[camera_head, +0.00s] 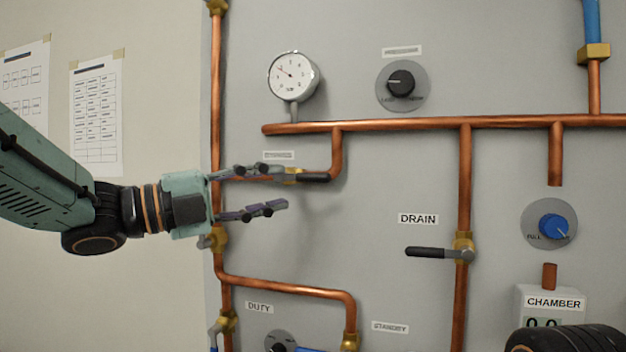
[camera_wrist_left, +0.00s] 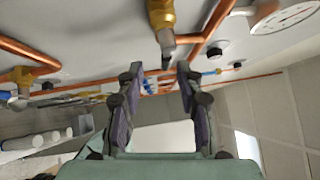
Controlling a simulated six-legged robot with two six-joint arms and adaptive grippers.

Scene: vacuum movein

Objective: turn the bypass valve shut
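The bypass valve has a brass body (camera_head: 292,176) on a short horizontal copper pipe, under a small label too blurred to read surely. Its black lever (camera_head: 316,179) lies level, in line with that pipe, pointing right. My left gripper (camera_head: 282,188) is open and empty, reaching in from the left. Its upper finger overlaps the pipe and brass body in the head view; its lower finger is below them. I cannot tell whether they touch. The left wrist view shows both fingers (camera_wrist_left: 158,100) apart, with a brass valve with a grey end (camera_wrist_left: 161,14) beyond them. My right gripper is out of view.
A drain valve lever (camera_head: 427,252) sticks out left of its vertical pipe. A gauge (camera_head: 293,74) and a pressure knob (camera_head: 401,83) are above. A vertical copper pipe (camera_head: 216,110) runs behind my left gripper. The panel between the bypass and drain levers is clear.

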